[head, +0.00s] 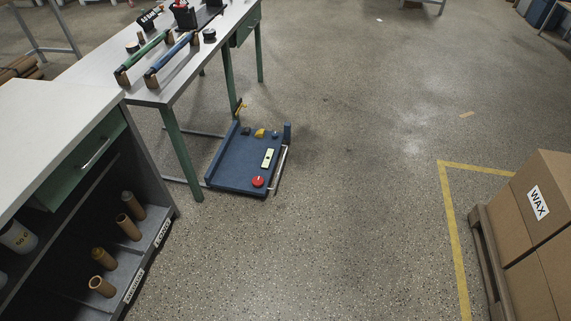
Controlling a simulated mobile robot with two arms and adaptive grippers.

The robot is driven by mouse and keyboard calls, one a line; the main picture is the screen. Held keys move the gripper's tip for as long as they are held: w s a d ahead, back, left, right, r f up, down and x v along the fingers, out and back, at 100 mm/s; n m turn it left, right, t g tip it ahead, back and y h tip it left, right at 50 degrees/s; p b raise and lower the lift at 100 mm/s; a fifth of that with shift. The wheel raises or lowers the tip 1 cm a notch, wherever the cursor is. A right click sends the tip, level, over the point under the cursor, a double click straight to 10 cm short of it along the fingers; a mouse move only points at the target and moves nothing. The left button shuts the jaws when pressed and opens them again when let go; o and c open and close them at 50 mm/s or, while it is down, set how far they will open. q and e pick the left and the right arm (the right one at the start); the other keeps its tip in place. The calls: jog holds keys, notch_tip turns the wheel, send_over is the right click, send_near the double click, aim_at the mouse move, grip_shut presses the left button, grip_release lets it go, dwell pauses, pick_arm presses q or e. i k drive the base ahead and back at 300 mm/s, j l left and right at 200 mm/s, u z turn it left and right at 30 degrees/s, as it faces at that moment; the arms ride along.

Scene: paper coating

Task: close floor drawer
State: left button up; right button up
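What looks like the floor drawer (232,167) is a shallow blue tray low at floor level, standing out beside the legs of the green-legged table. A pale metal bar handle (280,168) runs along its right side. In it lie a round red item (258,181), a pale green block with a dark mark (267,158), a yellow piece (260,133) and small dark blue items. Neither of my grippers shows in the head view.
The green-legged table (201,77) carries a green roller and a blue roller. A grey cabinet (50,135) with a green drawer and shelved cardboard tubes stands at left. Boxes marked WAX (540,205) sit on a pallet at right. The floor between is open.

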aim_at(240, 158)
jog(key=i+l+u, duration=0.2)
jog(key=u, duration=0.25)
jog(key=i+l+u, duration=0.4)
jog(key=k+j, duration=0.05)
jog(key=j, duration=0.05)
